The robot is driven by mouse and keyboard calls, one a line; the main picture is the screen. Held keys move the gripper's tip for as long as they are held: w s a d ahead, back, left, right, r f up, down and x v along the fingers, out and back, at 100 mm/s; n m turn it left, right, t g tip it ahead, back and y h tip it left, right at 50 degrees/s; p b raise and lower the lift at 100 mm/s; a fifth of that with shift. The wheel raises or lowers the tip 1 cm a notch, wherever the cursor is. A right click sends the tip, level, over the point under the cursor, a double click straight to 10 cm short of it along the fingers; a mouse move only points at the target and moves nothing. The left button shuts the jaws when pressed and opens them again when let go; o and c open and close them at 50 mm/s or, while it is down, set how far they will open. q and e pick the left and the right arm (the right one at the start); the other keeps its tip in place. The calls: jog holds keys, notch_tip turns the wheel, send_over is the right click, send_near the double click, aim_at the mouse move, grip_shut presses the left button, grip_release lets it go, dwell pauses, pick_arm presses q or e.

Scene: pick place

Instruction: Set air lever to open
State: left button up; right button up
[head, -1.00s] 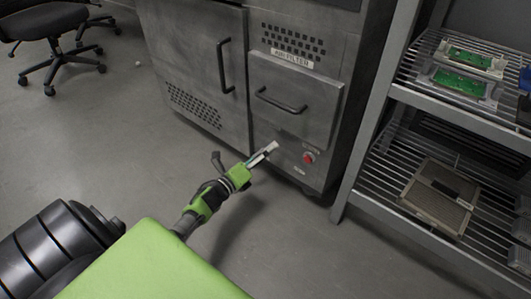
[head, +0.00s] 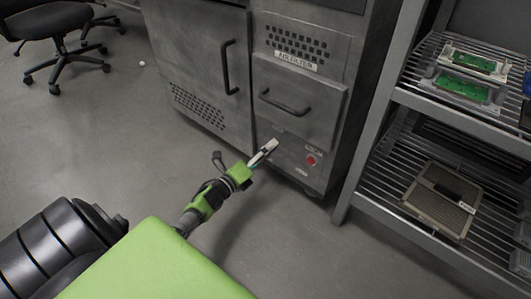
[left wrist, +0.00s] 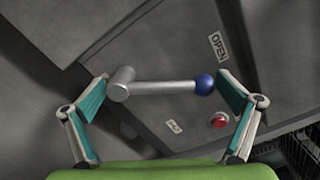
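The air lever (left wrist: 165,88) is a silver bar with a round metal hub at its left end and a blue ball knob (left wrist: 203,84) at its right end. It lies nearly level across the left wrist view, in front of the grey cabinet panel. My left gripper (left wrist: 162,92) is open, with one teal-padded finger beyond the hub and the other just right of the knob; I cannot tell whether either touches. An OPEN label (left wrist: 218,44) is above and right of the knob. In the head view my left gripper (head: 264,152) is at the cabinet's lower front and the lever cannot be made out.
A red button (left wrist: 219,121) sits below the knob, also visible in the head view (head: 311,160). The AIR FILTER drawer (head: 295,105) with its handle is above my gripper. A metal shelf rack (head: 375,208) stands right. The floor at left is mostly clear.

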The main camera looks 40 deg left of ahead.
pick_arm(q)
jog(key=shift+s, duration=0.1)
jog(key=s, duration=1.1)
jog(key=shift+s+a, duration=0.4)
jog(key=shift+a, duration=0.05)
